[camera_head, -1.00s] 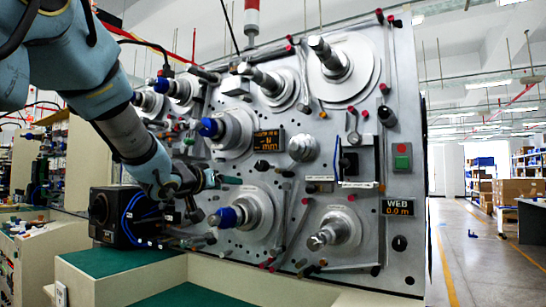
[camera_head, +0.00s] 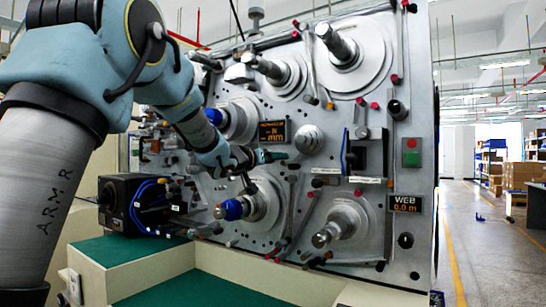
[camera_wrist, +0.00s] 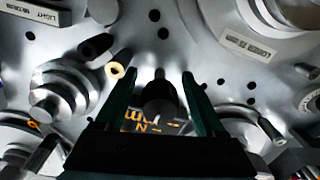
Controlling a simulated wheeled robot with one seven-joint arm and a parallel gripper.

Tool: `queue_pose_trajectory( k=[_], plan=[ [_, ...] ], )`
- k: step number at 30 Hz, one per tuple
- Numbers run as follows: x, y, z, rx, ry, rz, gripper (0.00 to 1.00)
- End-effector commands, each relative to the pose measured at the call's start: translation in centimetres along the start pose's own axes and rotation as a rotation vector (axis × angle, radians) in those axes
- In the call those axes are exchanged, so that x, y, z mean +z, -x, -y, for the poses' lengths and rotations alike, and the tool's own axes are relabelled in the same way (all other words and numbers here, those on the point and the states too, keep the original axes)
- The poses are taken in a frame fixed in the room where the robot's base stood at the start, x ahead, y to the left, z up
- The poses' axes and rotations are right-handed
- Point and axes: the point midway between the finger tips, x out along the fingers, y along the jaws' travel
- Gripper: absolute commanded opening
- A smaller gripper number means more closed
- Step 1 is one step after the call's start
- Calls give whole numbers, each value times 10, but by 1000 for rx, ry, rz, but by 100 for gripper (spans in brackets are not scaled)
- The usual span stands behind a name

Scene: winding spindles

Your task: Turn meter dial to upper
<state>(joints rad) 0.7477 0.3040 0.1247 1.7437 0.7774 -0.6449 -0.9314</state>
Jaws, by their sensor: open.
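A dark round knob (camera_wrist: 160,98), apparently the meter dial, stands on the metal panel by an orange-lit meter display (camera_head: 274,131). In the wrist view that display (camera_wrist: 146,122) appears upside down behind the knob. My gripper (camera_head: 277,156) is in front of the panel just below the display. In the wrist view, my gripper (camera_wrist: 160,80) is open, with one dark green finger on each side of the knob. I see gaps beside the knob and cannot tell whether either finger touches it. In the head view the gripper hides the knob.
Metal spindles project around the gripper, including a blue-tipped one (camera_head: 232,209) below and a large one (camera_head: 338,43) above. A black box (camera_head: 130,204) stands lower left. A WEB meter (camera_head: 405,204) and a red-green button box (camera_head: 411,152) are on the right.

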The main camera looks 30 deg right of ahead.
Motion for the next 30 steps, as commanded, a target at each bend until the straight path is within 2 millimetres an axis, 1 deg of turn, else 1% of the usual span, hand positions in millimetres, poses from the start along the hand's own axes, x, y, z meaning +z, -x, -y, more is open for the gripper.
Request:
queue_pose_trajectory(
  k=[8,9,27,28,30],
  plan=[
    [0,-2,0,0,0,0,72],
    [0,-2,0,0,0,0,70],
    [0,-2,0,0,0,0,3],
    [0,-2,0,0,0,0,0],
    [0,-2,0,0,0,0,0]
  ],
)
